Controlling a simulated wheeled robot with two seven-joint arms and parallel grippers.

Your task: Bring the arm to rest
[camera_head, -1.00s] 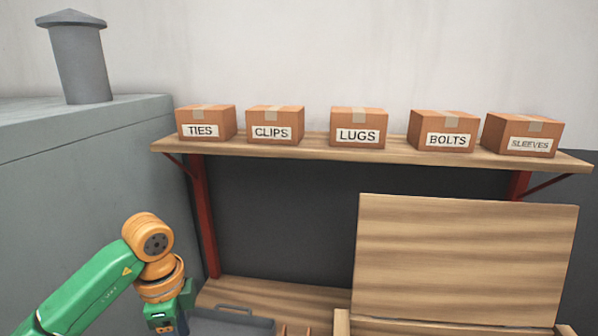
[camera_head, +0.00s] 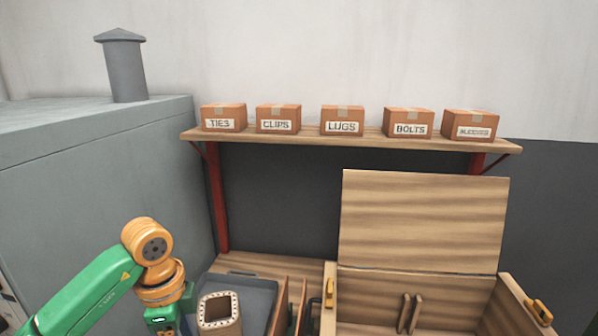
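My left arm (camera_head: 100,285), green with orange joints, comes in from the lower left. Its wrist points down, and the bottom edge of the picture cuts off the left gripper, so its fingers do not show. My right arm and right gripper are not clearly in view. A grey tray (camera_head: 262,292) lies on the bench beside the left wrist. A beige, square, hollow coil-like part (camera_head: 218,312) with dots around its rim stands in the tray, just right of the wrist.
An open wooden crate (camera_head: 425,274) with raised lid (camera_head: 423,218) and yellow latches stands at the right. A shelf (camera_head: 350,139) at the back holds several labelled cardboard boxes. A grey cabinet (camera_head: 90,190) with a capped cylinder (camera_head: 124,70) fills the left side.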

